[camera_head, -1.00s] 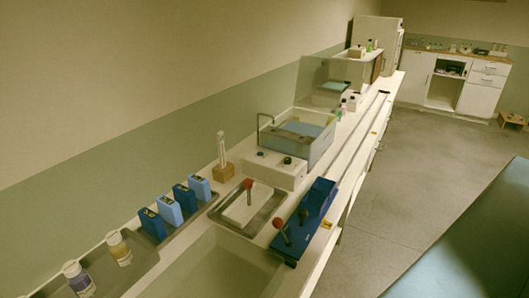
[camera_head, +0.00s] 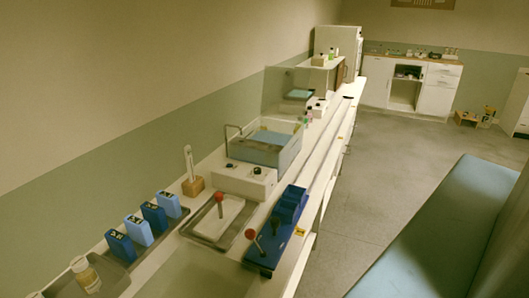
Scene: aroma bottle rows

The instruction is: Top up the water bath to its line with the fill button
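The water bath (camera_head: 289,156) is a clear-walled tank with pale blue water (camera_head: 270,138) inside, standing on the long bench. A bent metal spout (camera_head: 229,130) rises at its back left corner. In front of it is a white control box (camera_head: 243,183) with dark knobs or buttons (camera_head: 257,170) on it. I cannot tell which of them is the fill button, and the fill line is too small to make out. My gripper is not in view.
A tray with a red-topped lever (camera_head: 220,197) and a blue device with another red knob (camera_head: 251,234) stand nearer on the bench (camera_head: 318,190). A blue padded surface (camera_head: 430,225) lies right; the grey floor (camera_head: 370,185) between is clear.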

